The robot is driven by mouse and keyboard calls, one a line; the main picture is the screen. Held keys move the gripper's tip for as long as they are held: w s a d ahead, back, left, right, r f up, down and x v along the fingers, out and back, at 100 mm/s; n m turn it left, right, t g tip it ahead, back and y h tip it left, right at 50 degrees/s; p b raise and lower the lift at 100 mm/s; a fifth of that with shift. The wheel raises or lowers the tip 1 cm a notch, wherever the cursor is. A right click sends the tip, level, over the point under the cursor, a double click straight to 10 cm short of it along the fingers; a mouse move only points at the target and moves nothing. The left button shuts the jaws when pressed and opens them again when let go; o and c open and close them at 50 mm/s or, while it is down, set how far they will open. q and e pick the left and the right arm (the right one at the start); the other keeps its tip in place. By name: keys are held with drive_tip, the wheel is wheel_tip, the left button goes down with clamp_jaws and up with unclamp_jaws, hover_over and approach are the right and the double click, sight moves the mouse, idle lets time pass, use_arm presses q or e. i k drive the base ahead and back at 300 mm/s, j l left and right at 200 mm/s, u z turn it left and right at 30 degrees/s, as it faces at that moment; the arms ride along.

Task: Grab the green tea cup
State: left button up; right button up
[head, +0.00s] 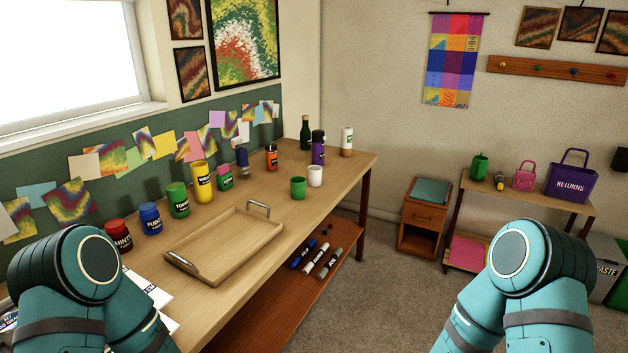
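A green cup (298,188) stands upright on the wooden table, near its front edge toward the far right end. A white cup (315,176) stands right beside it, behind and to the right. Only teal links of my two arms show, at the lower left and lower right. Neither of my grippers is in view, and both visible arm parts are well apart from the cup.
The wooden table (345,166) also bears a tray (225,245), several coloured jars, a purple bottle (318,148) and a green bottle (305,132). Markers lie on its lower shelf. A side table (535,194) holds a green container (479,167) and a purple basket (571,182). Carpet between is clear.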

sight(298, 189)
drive_tip(key=i+l+u, duration=0.2)
drive_tip(key=i+l, duration=1.05)
drive_tip(key=i, duration=0.1)
